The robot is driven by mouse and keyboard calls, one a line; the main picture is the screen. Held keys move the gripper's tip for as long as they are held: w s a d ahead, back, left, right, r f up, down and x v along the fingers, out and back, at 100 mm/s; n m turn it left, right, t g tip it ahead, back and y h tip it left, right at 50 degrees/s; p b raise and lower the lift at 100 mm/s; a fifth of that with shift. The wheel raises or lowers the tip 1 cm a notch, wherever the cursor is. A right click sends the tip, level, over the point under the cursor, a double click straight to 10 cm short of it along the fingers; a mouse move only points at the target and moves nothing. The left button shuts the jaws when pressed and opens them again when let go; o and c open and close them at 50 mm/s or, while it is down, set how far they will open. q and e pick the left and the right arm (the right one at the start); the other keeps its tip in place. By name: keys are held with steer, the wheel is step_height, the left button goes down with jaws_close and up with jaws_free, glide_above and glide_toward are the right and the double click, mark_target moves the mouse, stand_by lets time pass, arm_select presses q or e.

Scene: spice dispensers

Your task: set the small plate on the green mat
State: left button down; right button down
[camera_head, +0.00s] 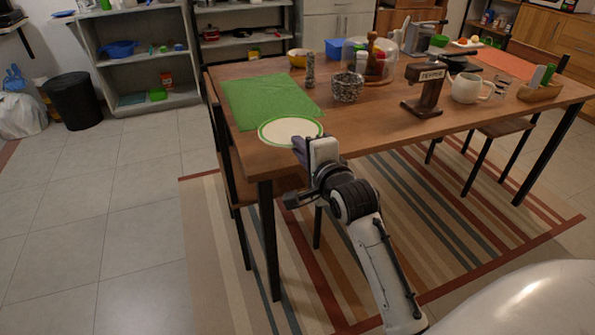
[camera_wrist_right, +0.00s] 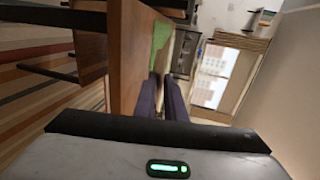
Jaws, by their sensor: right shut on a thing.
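The small plate (camera_head: 289,131) is cream with a green rim. In the head view it appears at the near left corner of the table, by the near edge of the green mat (camera_head: 268,98) and partly overlapping it in the picture. I cannot tell whether it touches the table. My right gripper (camera_head: 304,146) is shut on the plate's near rim. My left gripper is not in view.
The wooden table (camera_head: 370,125) also holds a pepper grinder (camera_head: 310,70) near the mat's right edge, a speckled pot (camera_head: 347,87), a pepper stand (camera_head: 425,90) and a white mug (camera_head: 468,88). The mat's surface is clear.

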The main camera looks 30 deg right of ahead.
step_height(320, 180, down, 6)
steer(key=shift+r+b, duration=0.1)
steer(key=shift+b, duration=0.65)
steer(key=c, duration=1.8)
jaws_free()
